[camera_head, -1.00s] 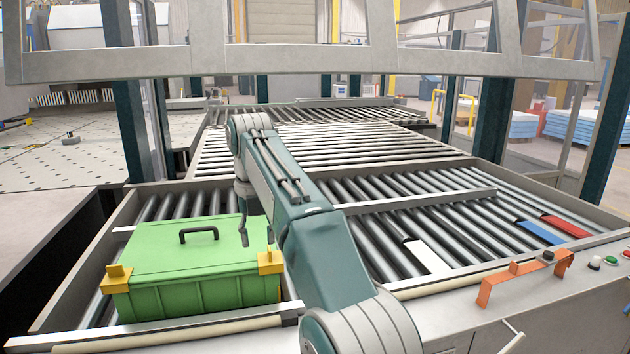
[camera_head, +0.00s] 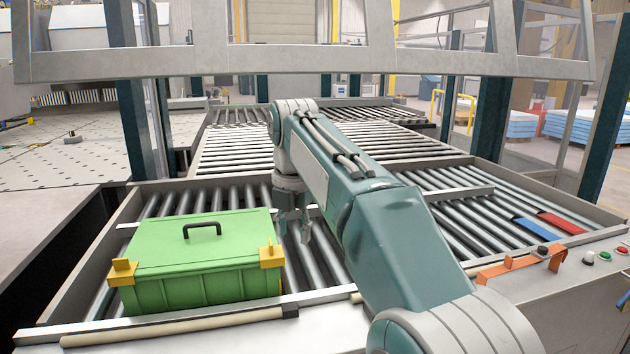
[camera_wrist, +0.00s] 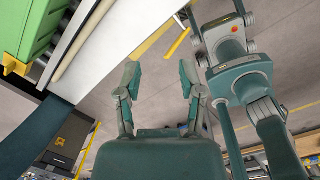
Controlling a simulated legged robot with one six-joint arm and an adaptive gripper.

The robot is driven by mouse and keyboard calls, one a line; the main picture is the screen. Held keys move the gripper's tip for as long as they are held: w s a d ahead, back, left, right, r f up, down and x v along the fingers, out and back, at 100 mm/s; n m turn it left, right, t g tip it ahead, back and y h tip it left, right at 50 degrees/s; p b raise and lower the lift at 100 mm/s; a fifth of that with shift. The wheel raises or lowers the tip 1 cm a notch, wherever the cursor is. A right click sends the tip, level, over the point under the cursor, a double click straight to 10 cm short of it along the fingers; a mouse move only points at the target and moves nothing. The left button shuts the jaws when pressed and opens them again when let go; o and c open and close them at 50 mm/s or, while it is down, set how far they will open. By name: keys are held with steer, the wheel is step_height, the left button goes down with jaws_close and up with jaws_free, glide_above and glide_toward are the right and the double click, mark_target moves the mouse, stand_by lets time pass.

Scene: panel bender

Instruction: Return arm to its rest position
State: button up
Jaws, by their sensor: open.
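My gripper (camera_head: 296,226) hangs at the end of my arm over the rollers, just right of the green box. It is partly hidden behind my arm in the head view. In the wrist view my gripper (camera_wrist: 158,85) shows two fingers spread apart with nothing between them. The green lidded box (camera_head: 204,256) has a black handle and yellow corner pieces. It sits on the left part of the roller conveyor (camera_head: 455,222), and its edge also shows at the top left of the wrist view (camera_wrist: 28,28).
An orange handle (camera_head: 508,268) and push buttons (camera_head: 604,256) are on the front panel at right. Blue (camera_head: 538,230) and red (camera_head: 561,222) strips lie on the right rollers. A grey frame beam (camera_head: 300,60) crosses above the conveyor. Part of my own body is close in the wrist view.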

steer(key=s+d+f+m+t, duration=0.2)
steer(key=s+d+m, duration=1.1)
steer(key=m, duration=0.3)
steer(key=s+d+f+m+t, duration=0.2)
steer(key=s+d+f+m, duration=0.4)
steer(key=s+f+m, duration=0.6)
steer(key=s+m, duration=0.1)
steer(key=m, duration=0.2)
steer(key=shift+s+d+f, duration=0.15)
steer(key=shift+s+f, duration=0.1)
steer(key=shift+s, duration=0.05)
